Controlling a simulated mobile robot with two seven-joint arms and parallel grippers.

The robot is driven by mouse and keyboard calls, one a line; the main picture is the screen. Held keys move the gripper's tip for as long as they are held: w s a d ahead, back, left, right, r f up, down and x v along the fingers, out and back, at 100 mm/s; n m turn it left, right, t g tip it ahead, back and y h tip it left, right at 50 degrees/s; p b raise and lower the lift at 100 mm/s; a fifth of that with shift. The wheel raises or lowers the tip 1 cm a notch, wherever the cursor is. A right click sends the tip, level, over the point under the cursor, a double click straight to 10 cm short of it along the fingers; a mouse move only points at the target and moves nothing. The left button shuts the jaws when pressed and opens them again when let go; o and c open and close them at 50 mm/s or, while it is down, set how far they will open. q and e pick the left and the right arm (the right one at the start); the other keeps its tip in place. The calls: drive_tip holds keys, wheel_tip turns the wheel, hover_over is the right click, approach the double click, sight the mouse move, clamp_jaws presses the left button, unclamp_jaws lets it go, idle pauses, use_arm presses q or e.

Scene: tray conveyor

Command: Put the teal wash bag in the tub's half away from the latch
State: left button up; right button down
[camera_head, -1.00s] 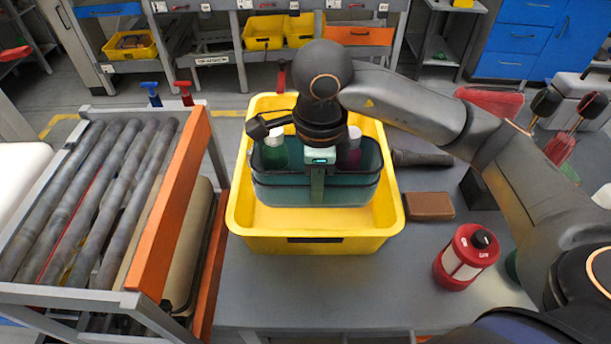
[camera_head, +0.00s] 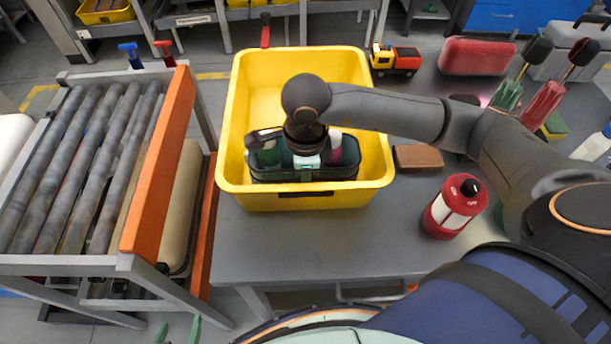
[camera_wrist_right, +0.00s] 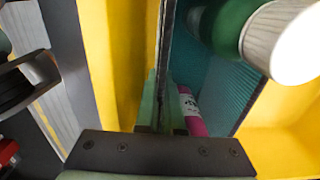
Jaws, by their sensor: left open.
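The yellow tub (camera_head: 240,110) stands on the grey table, with a red latch (camera_head: 266,30) at its far end. The teal wash bag (camera_head: 300,175) is upright inside the tub's near half, away from the latch. It holds a green bottle with a white cap (camera_wrist_right: 290,40) and a magenta tube (camera_wrist_right: 190,112). My right gripper (camera_head: 306,165) is at the bag's near side; in the right wrist view its fingers (camera_wrist_right: 165,115) close around the bag's wall. The bag's underside is hidden. My left gripper (camera_head: 178,332) is open and empty at the bottom edge, far from the tub.
A roller conveyor (camera_head: 75,165) with an orange side rail (camera_head: 155,160) stands left of the tub. The tub's far half looks empty.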

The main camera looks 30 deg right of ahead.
drive_tip(key=shift+f, duration=0.1)
drive_tip(key=c, duration=1)
unclamp_jaws()
drive_tip(key=shift+c, duration=0.2)
wheel_tip(320, 180, up, 12)
drive_tip(key=shift+s+r, duration=0.2)
drive_tip(key=shift+a, duration=0.1)
